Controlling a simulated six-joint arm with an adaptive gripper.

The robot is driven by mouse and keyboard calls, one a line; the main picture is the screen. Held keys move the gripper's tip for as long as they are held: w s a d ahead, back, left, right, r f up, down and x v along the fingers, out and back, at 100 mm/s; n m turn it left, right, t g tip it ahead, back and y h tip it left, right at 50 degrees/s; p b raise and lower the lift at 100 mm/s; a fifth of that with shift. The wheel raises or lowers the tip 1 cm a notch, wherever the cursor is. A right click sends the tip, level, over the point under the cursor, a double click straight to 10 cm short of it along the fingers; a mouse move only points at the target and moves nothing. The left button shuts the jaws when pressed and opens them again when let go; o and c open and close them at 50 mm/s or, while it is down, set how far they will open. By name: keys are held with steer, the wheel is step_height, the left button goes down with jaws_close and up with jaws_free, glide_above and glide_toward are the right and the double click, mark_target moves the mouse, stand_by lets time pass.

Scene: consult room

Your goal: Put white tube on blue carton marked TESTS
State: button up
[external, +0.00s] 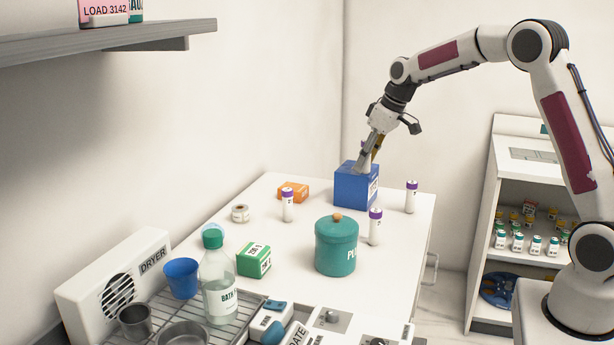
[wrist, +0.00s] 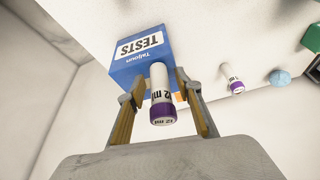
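The blue carton marked TESTS (external: 350,190) stands at the back of the white table; its marked face shows in the wrist view (wrist: 140,47). A white tube with a purple cap (wrist: 161,90) is between my fingers at the carton's top, cap toward the wrist camera. Whether its base rests on the carton is not clear. My gripper (external: 367,162) points down just over the carton. In the wrist view my gripper (wrist: 160,88) is open, with a gap between each finger and the tube. Other white tubes with purple caps stand left (external: 288,207), in front (external: 375,228) and right (external: 411,198) of the carton.
An orange carton (external: 293,192) and a small roll (external: 240,213) are left of the blue carton. A teal canister (external: 336,247), green carton (external: 254,262), bottle (external: 219,285) and blue cup (external: 181,278) stand nearer. A shelf unit (external: 530,190) stands right of the table.

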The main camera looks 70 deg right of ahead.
steer(key=v, duration=0.7)
steer(key=shift+r, duration=0.35)
steer(key=shift+a, duration=0.1)
stand_by(0.5)
steer(key=s+a+r+n, duration=0.1)
steer(key=s+a+r, duration=0.2)
steer(key=s+a, duration=0.5)
steer(key=s+a+r, duration=0.3)
steer(key=s+a, duration=0.1)
steer(key=a, duration=0.8)
steer(key=s+a+f, duration=0.3)
steer(key=s+a, duration=0.2)
steer(key=s, duration=0.3)
steer(key=s+a+f+n+t, duration=0.1)
steer(key=s+a+f, duration=0.2)
steer(key=s, duration=0.6)
steer(key=shift+s+a+f+y, duration=0.15)
steer(key=shift+s+a+y, duration=0.2)
steer(key=shift+a, duration=0.8)
